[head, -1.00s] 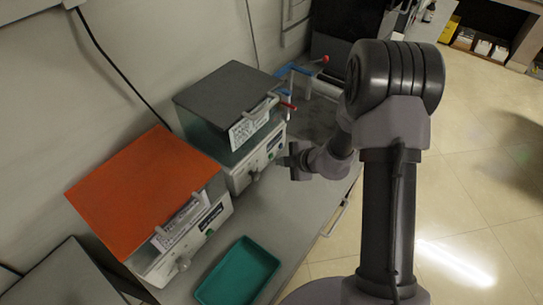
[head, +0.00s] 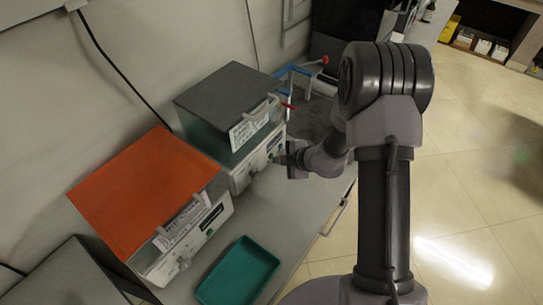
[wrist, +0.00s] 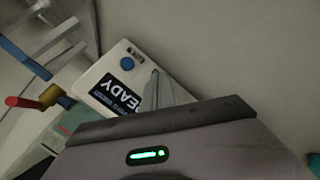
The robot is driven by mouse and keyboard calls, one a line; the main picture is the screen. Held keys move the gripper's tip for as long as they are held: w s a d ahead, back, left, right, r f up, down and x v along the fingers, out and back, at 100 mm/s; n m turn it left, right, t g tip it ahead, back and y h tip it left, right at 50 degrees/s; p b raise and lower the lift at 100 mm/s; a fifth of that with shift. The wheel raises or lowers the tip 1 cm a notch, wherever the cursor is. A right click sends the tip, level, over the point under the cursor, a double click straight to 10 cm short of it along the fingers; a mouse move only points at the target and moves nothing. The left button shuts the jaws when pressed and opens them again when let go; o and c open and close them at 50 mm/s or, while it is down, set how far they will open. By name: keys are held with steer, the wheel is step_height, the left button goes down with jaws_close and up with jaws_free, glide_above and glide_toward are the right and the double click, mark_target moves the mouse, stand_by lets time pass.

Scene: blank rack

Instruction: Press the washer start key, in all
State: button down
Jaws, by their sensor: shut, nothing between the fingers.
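A benchtop machine with a dark grey lid (head: 232,98) and a pale front panel stands on the bench by the wall. My gripper (head: 277,159) is in front of that panel, pointing at it. In the wrist view the panel (wrist: 104,70) appears turned over, with a dark display (wrist: 117,95) reading READY and a round blue key (wrist: 127,62). My gripper (wrist: 156,76) is shut and empty, its narrow fingers just right of the display. I cannot tell whether the tips touch the panel. No label on the key is readable.
A second machine with an orange lid (head: 145,190) stands nearer on the bench. A green tray (head: 238,272) lies in front of it. Blue and red-tipped fittings (head: 300,72) sit beyond the dark-lidded machine. Open floor (head: 470,180) lies to the right.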

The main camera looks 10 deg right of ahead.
steer(key=shift+w+a, duration=0.15)
steer(key=shift+w, duration=0.05)
stand_by(0.3)
stand_by(0.3)
steer(key=shift+s+d+p, duration=0.35)
steer(key=shift+s+d, duration=0.2)
steer(key=shift+s, duration=0.05)
steer(key=shift+s+d+p, duration=0.45)
steer(key=shift+s+d, duration=1.3)
